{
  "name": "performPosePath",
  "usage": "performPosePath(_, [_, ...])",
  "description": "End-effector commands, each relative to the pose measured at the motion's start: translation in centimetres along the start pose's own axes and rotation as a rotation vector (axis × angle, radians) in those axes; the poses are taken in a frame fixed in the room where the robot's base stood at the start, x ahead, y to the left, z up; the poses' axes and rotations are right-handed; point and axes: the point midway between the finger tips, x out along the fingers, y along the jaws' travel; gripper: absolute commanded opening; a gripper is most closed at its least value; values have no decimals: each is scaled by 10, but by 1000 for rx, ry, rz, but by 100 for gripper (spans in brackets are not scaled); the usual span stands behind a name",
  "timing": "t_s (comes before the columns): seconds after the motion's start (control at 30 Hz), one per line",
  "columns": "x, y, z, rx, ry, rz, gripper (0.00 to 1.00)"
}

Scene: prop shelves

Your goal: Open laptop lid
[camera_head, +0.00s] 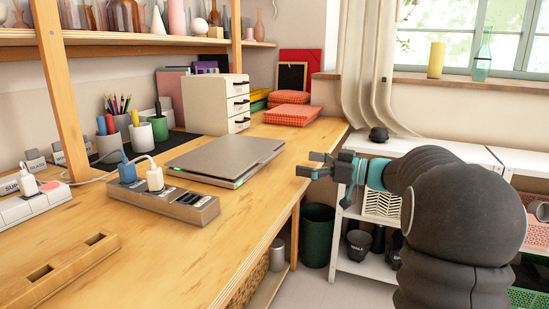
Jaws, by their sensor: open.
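A grey laptop (226,153) lies with its lid shut on the wooden desk. It rests on something thin with a green edge, perhaps a book or folder. My gripper (305,164) is to the right of the laptop, just off the desk's front edge. Its fingers point left toward the laptop. The fingers are open with nothing between them, and apart from the laptop.
A metal power strip (165,197) with plugs stands just in front of the laptop. A white drawer box (216,104) and pen cups (139,137) stand behind it. Red folded cloths (292,114) lie at the far end. The desk's front right area is clear.

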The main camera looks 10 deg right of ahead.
Motion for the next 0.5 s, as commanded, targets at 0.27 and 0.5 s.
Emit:
performPosePath(0.27, [53, -1, -1, 1, -1, -3, 100])
performPosePath(0.5, [82, 0, -1, 1, -1, 0, 100])
